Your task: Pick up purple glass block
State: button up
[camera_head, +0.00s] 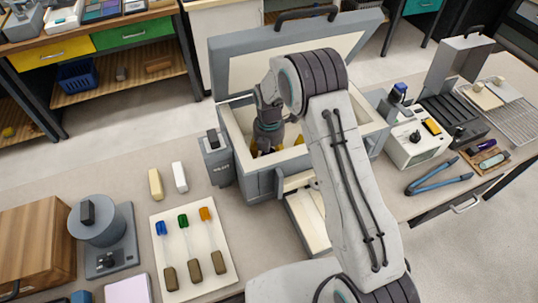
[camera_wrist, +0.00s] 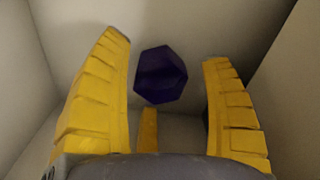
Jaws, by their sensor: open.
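The purple glass block (camera_wrist: 160,75) is a dark, faceted piece in the wrist view. It lies inside a pale-walled box, just beyond and between my fingertips. My gripper (camera_wrist: 168,70) is open, with yellow ribbed fingers to the left and right of the block and a third finger below it. No finger visibly touches the block. In the head view my gripper (camera_head: 275,148) reaches down into the open grey box (camera_head: 235,140) with a cream interior. The block is hidden there behind the box wall and my arm.
The box's grey lid (camera_head: 300,45) stands raised behind my arm. The box walls are close around my gripper. A white tray (camera_head: 195,285) with coloured-tipped tools lies front left. A white device (camera_head: 415,145) and blue-handled tongs (camera_head: 432,178) stand to the right.

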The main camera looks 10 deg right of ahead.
jog(key=c, duration=1.4)
jog(key=shift+o, duration=0.2)
jog(key=shift+r, duration=0.1)
notch_tip(320, 180, up, 10)
jog(key=shift+f+b, duration=0.1)
jog(key=shift+b, duration=1.05)
notch_tip(320, 180, up, 8)
jog(key=p, duration=0.4)
